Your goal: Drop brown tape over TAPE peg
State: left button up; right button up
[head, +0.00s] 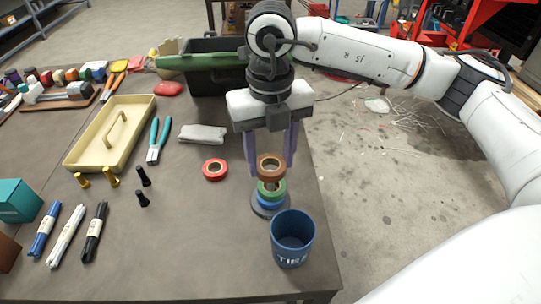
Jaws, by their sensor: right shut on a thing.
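The brown tape (271,160) is a ring held between the two purple fingers of my right gripper (271,165), which is shut on it. Below it, a green tape roll (272,191) and a blue tape roll (270,203) are stacked on a dark round base (266,211) near the table's right edge. The brown tape looks directly above this stack; I cannot tell whether the peg top is inside its hole. The peg's label does not show. A red tape roll (215,169) lies flat on the table to the left. My left gripper is not in view.
A blue cup (292,240) stands close in front of the stack. Pliers (153,140), a grey cloth (203,134), a yellow tray (90,145) and a black bin (208,80) are left and behind. Bare table lies front left of the stack.

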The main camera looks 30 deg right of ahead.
jog(key=o, duration=1)
notch_tip(320, 180, up, 10)
jog(key=shift+r, duration=0.2)
